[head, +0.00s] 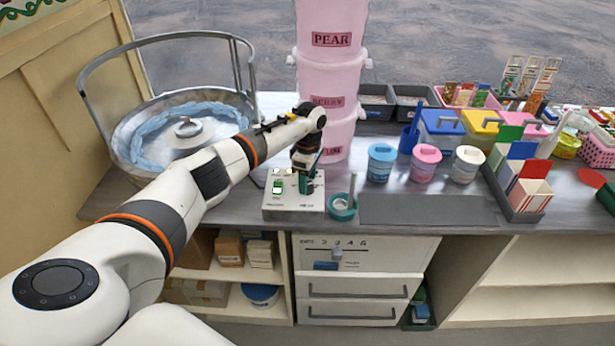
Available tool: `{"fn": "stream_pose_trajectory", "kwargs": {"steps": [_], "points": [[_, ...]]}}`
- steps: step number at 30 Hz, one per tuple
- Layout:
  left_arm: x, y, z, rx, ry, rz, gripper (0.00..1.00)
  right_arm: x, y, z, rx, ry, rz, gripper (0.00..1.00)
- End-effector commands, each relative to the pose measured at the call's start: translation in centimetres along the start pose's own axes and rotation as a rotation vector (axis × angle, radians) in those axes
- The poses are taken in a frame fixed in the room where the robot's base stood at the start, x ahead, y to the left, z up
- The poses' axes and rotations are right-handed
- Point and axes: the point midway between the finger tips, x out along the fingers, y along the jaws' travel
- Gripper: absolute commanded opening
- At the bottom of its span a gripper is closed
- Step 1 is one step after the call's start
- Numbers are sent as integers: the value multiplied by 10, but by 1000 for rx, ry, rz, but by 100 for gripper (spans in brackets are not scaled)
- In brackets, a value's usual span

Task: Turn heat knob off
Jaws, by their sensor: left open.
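A pale grey control box (292,205) stands at the counter's front edge, just left of centre. A green switch (278,187) shows on the left of its top, with small lettering too small to read for sure. My left gripper (306,186) reaches in from the left and points down over the right part of the box top. It is open, with its fingers low at the panel. The gripper covers that part of the panel, so the heat knob is hidden and its setting cannot be read. I cannot tell whether the fingers touch it. My right gripper is not in view.
A teal ring-shaped holder (342,207) with a stick stands close right of the box. Pink stacked tubs (330,75) rise behind it. A floss machine bowl (185,130) is at left. Lidded jars (381,163) stand behind a bare grey mat (428,210).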

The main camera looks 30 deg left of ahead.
Motion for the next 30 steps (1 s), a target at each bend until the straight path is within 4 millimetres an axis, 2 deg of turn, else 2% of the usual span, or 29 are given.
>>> {"fn": "stream_pose_trajectory", "kwargs": {"steps": [4, 12, 20, 30], "points": [[8, 0, 0, -1, 0, 0, 55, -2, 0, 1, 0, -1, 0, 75], [9, 0, 0, 0, 0, -1, 55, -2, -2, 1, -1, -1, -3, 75], [9, 0, 0, -1, 0, -1, 12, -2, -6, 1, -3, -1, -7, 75], [10, 0, 0, -46, 2, -1, 10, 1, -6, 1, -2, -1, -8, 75]]}}
